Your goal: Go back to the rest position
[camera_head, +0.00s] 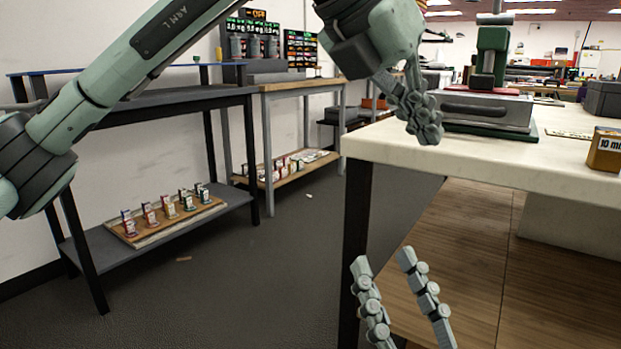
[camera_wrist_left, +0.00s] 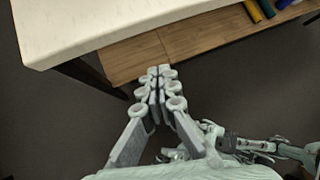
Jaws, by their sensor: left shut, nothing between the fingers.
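My left gripper (camera_head: 430,138) hangs at the upper middle of the head view, in front of the white tabletop's near left corner. Its fingers are together with nothing between them. In the left wrist view the fingertips (camera_wrist_left: 158,70) touch each other in front of the wooden lower shelf (camera_wrist_left: 200,40). My right gripper (camera_head: 382,256) shows at the bottom of the head view, fingers pointing up and apart, empty. It is in front of the table's dark leg and lower shelf. Part of my right arm also shows at the lower right of the left wrist view.
The white tabletop (camera_head: 540,160) fills the right, with a green press (camera_head: 490,60) and a box marked 10 mm (camera_head: 606,150) on it. A dark shelf unit (camera_head: 170,97) at the left holds a tray (camera_head: 155,235) of small coloured items. Open floor lies between.

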